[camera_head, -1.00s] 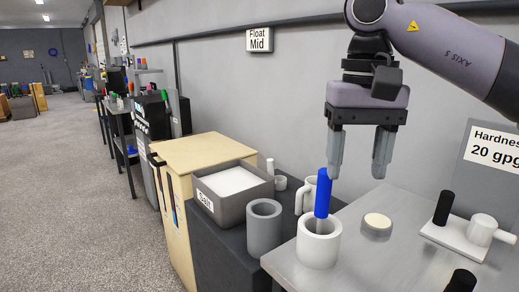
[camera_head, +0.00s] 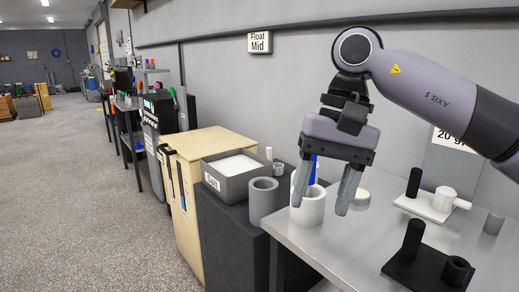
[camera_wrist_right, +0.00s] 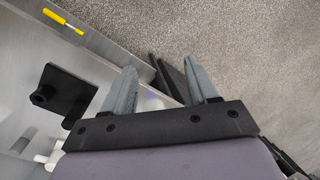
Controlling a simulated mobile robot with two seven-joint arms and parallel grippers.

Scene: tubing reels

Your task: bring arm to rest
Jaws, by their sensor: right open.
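My right gripper (camera_head: 322,192) is open and empty in the head view. It hangs tilted in front of the white cup (camera_head: 312,212) and partly hides it. A blue-handled tool (camera_head: 313,172) stands in that cup, mostly hidden behind the gripper. In the right wrist view the two grey fingers (camera_wrist_right: 163,88) are spread apart with nothing between them; the floor and the table edge lie beyond. My left gripper is not in view.
The metal table (camera_head: 350,245) bears a white base with a fitting (camera_head: 428,205) and a black base with posts (camera_head: 430,270). A grey cup (camera_head: 263,200) and a salt tray (camera_head: 235,180) stand to the left. A yellow-handled tool (camera_wrist_right: 62,21) lies on the table.

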